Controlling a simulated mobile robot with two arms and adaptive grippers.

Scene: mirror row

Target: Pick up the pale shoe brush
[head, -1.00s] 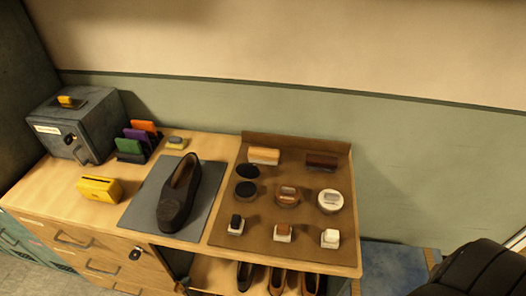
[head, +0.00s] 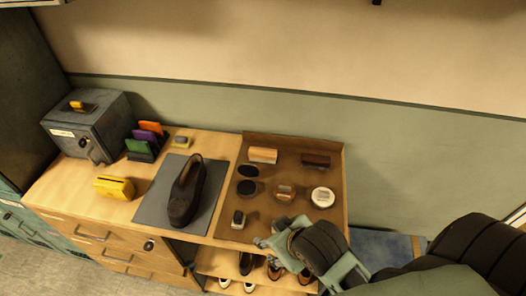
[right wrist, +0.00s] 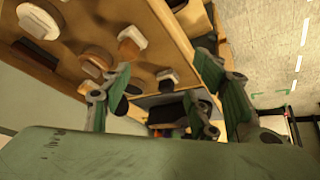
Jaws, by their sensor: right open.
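The pale shoe brush (head: 263,155), with a light wood back and whitish bristles, lies at the back left of the brown tray (head: 238,181). Nothing touches it. My right gripper (head: 308,252) is open and empty over the front right edge of the tray, well apart from the brush. In the right wrist view its two green-padded fingers (right wrist: 168,98) are spread wide with no object between them. My left gripper is not in view.
On the tray are a dark brush (head: 315,160), a white-lidded tin (head: 322,197), a brown tin (head: 285,192) and a small bottle (head: 238,219). A dark shoe (head: 186,192) lies on a grey mat (head: 152,207). A wall (head: 400,140) stands behind.

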